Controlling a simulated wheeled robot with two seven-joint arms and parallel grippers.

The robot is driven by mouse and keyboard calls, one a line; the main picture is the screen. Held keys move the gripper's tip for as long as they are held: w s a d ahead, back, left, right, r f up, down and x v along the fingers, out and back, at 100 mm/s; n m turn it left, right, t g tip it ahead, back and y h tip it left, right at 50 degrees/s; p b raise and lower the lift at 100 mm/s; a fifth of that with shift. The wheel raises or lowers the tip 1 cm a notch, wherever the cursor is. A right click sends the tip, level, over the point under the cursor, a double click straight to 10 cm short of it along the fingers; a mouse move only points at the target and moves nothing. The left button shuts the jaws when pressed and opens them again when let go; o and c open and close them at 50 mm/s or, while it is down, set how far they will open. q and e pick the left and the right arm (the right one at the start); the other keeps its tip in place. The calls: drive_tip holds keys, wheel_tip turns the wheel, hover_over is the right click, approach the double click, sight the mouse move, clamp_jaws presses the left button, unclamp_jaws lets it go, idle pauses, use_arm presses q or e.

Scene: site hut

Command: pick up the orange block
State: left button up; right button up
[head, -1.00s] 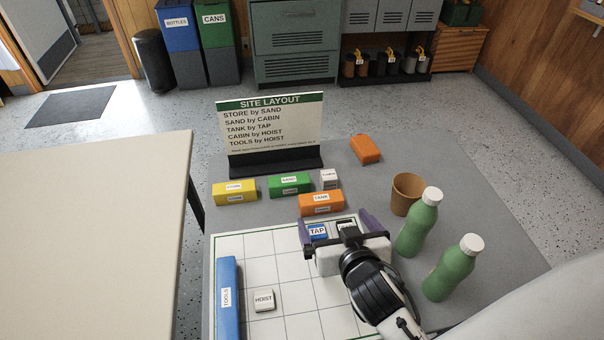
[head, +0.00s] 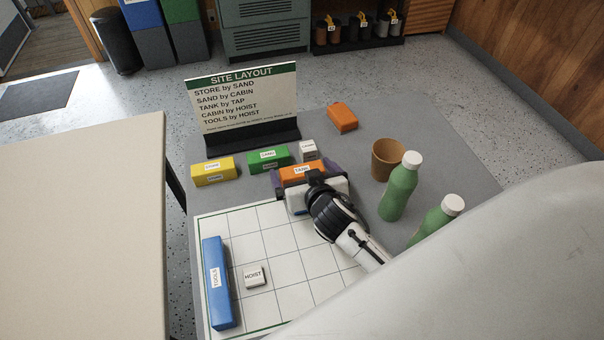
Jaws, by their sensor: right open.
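The orange block labelled TANK (head: 301,170) lies on the grey table just behind the white grid board. My right gripper (head: 309,180) is open at this block, with one purple finger by each end. Its body hides the block's near face, and I cannot tell whether the fingers touch it. A second orange block (head: 342,117), with no label that I can read, lies apart at the back right of the table. My left gripper is not in view.
Yellow (head: 209,175) and green (head: 265,164) blocks and a small white block (head: 308,151) stand nearby, before the sign (head: 248,98). A brown cup (head: 380,162) and green bottles (head: 398,193) stand right. The board (head: 300,257) holds a blue TOOLS block (head: 217,285) and HOIST tile (head: 255,275).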

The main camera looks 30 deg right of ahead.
drive_tip(key=c, duration=1)
